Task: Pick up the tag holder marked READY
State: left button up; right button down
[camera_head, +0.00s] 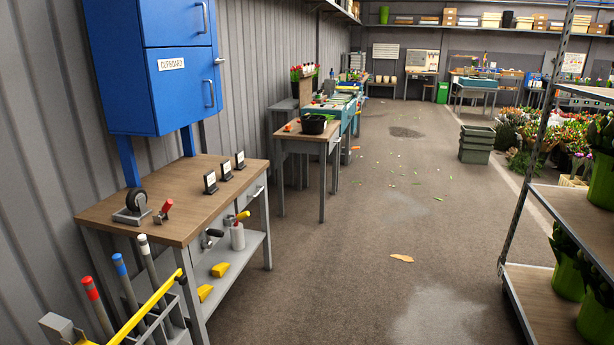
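Three small black tag holders with white faces stand in a slanting row on the wooden top of the near bench (165,200). The nearest tag holder (210,182) is on the left, the middle tag holder (226,171) is just behind it, and the farthest tag holder (239,160) is near the bench's back right part. Their markings are too small to read, so I cannot tell which says READY. Neither of my grippers is in view.
A tape dispenser (131,207) and a red-handled item (164,210) share the bench top. A bin of poles with a yellow bar (148,310) stands at front left. A shelf rack (540,290) is right; the middle floor is open.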

aim_at(240, 166)
jog(key=i, duration=2.35)
jog(key=i+u, duration=0.25)
jog(key=i, duration=0.2)
jog(key=i+l+u, duration=0.25)
jog(key=i, duration=0.15)
jog(key=i+l+u, duration=0.25)
jog(key=i, duration=0.15)
jog(key=j, duration=0.1)
